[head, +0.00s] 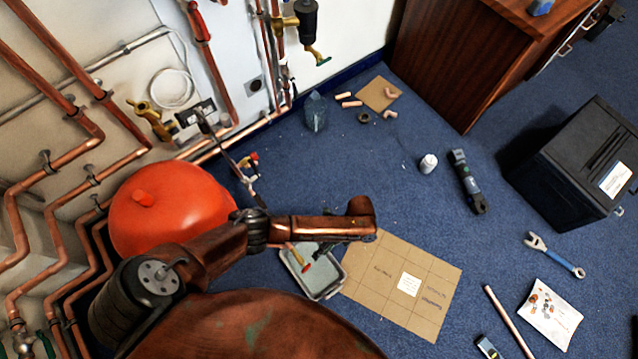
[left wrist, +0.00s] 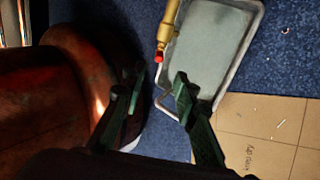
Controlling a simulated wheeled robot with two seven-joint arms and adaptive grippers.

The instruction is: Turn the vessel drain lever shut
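The vessel drain lever (head: 306,267) is a small red-tipped part on a brass fitting, over the grey tray (head: 337,286) and partly behind my left arm in the head view. In the left wrist view the brass fitting (left wrist: 168,25) ends in the red tip (left wrist: 158,57), just above my fingers in the picture. My left gripper (left wrist: 156,86) has its two dark green fingers apart with nothing between them. Contact with the lever cannot be told. The orange-red vessel (head: 165,210) stands left of the arm. My right gripper is out of view.
Copper pipes (head: 60,165) cover the wall at left. A cardboard sheet (head: 425,300) lies right of the tray. A black case (head: 580,165), a wrench (head: 555,255) and a dark tool (head: 467,182) lie on blue carpet. The floor between them is mostly clear.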

